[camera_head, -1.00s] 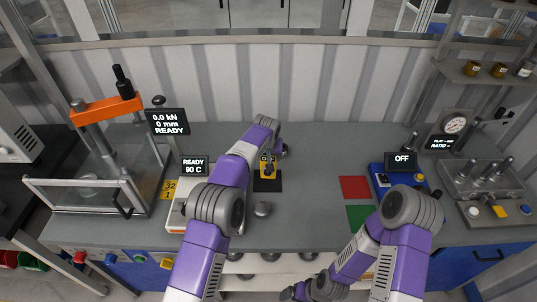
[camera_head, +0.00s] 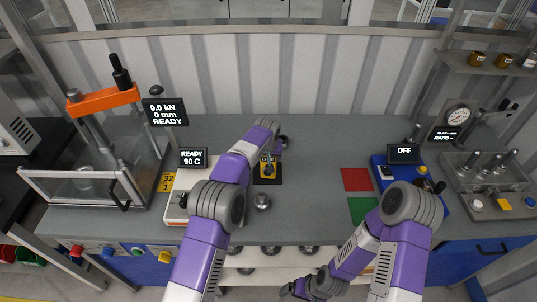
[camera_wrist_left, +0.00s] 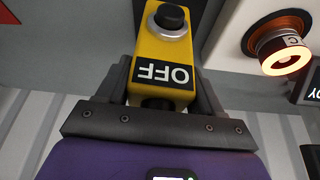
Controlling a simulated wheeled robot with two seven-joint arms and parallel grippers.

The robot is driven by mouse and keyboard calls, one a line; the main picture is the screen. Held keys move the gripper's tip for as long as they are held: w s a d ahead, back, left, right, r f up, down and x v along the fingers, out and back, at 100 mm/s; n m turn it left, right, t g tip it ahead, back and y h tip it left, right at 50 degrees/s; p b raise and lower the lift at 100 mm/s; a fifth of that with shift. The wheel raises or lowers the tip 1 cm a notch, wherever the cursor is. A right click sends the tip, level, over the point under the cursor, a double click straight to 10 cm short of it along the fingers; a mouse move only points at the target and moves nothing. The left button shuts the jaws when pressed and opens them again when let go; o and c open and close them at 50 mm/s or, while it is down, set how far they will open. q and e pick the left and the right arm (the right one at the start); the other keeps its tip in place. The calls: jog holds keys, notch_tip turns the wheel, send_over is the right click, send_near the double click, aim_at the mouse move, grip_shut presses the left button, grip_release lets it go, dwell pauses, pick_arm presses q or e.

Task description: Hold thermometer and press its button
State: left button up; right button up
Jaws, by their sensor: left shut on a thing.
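The yellow thermometer (camera_head: 267,169) has a black button on a silver ring and an OFF label. In the left wrist view the thermometer (camera_wrist_left: 166,60) sits between the dark fingers, with its button clear of them. My left gripper (camera_head: 268,160) is shut on it, over the black square pad (camera_head: 268,181) on the bench. I cannot tell whether the thermometer touches the pad. My right gripper (camera_head: 292,289) is low at the bottom of the head view, away from the thermometer; its fingers are too small and dark to read.
A heater box (camera_head: 176,204) with a READY 90 C display stands left of my left arm. A round metal piece (camera_head: 262,201) lies in front of the pad. Red (camera_head: 355,180) and green (camera_head: 362,210) squares and a blue unit (camera_head: 386,177) are at right. The bench behind is clear.

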pick_arm(q)
jog(key=shift+f+b, duration=1.1)
jog(key=shift+f, duration=0.9)
jog(key=shift+f, duration=0.1)
jog(key=o, duration=1.2)
